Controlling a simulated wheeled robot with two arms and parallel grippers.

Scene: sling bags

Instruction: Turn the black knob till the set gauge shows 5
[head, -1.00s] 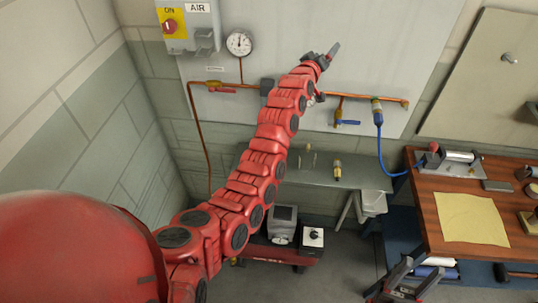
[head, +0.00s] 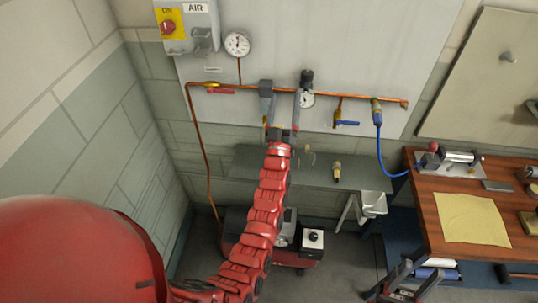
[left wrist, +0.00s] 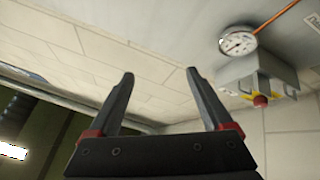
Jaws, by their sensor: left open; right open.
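The black knob (head: 306,77) sits on top of a fitting on the copper pipe. A small white gauge (head: 308,100) is just below it, partly covered by a finger of my left gripper; its reading is too small to tell. My left gripper (head: 283,110) is open and points up, below and left of the knob. Its fingers also show in the left wrist view (left wrist: 158,95), apart with nothing between them. I cannot tell whether a finger touches the fitting. My right gripper (head: 402,284) is open and low at the bottom right, away from the knob.
A larger round gauge (head: 237,44) and the AIR switch box (head: 188,27) are on the wall panel at upper left. A blue-handled valve (head: 346,123) is to the right. A grey shelf (head: 255,163) lies below.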

